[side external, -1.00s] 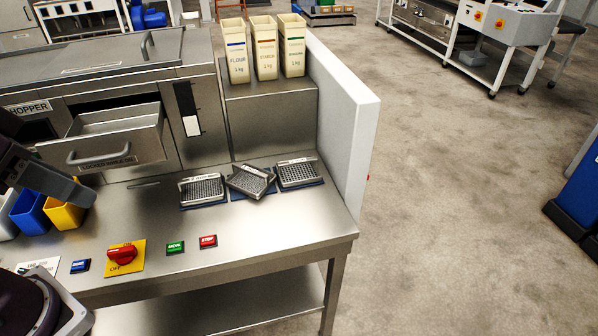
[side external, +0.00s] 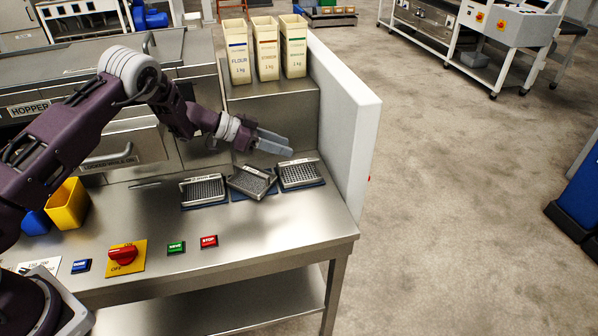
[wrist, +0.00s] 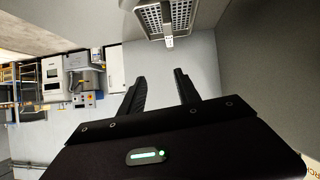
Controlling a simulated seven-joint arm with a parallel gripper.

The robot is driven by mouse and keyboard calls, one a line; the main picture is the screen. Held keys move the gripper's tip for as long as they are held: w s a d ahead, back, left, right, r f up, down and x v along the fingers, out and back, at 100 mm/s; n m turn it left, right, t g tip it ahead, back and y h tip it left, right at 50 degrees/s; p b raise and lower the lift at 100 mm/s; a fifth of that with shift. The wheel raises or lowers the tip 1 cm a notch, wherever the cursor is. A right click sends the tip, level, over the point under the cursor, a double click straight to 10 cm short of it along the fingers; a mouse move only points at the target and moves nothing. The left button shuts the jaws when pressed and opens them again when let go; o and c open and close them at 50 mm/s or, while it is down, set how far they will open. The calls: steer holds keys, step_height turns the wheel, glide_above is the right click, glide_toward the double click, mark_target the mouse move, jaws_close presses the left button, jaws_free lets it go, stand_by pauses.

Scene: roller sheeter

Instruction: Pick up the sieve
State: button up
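Three metal mesh sieves lie in a row on the steel bench: a left sieve (side external: 202,189), a middle sieve (side external: 252,182) and a right sieve (side external: 299,173). The middle one sits askew and looks tilted. My gripper (side external: 275,143) is in the air above and behind the middle and right sieves, touching none of them. In the wrist view its two dark fingers (wrist: 159,76) are apart with nothing between them. One sieve (wrist: 176,16) shows at the top of that view, cut off by the edge; I cannot tell which one it is.
A white upright panel (side external: 346,130) closes the bench's right end. Several paper-coloured bins, including a flour bin (side external: 237,52), stand on a steel block behind. A red rotary switch (side external: 122,254), green button (side external: 176,248) and red button (side external: 209,241) line the bench front.

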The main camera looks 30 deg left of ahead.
glide_toward(298, 162)
steer(key=shift+w+d+f+t+y, duration=0.15)
steer(key=shift+w+d+f, duration=0.25)
steer(key=shift+d, duration=0.2)
steer(key=shift+w+d+f+t+y, duration=0.15)
steer(key=shift+w+d+f, duration=0.25)
steer(key=shift+d, duration=0.2)
steer(key=x, duration=0.3)
steer(key=shift+w+d+f, duration=0.15)
steer(key=shift+w+f, duration=0.1)
steer(key=shift+w+d+f, duration=0.2)
steer(key=shift+w+d, duration=0.1)
steer(key=shift+d, duration=0.05)
jaws_close()
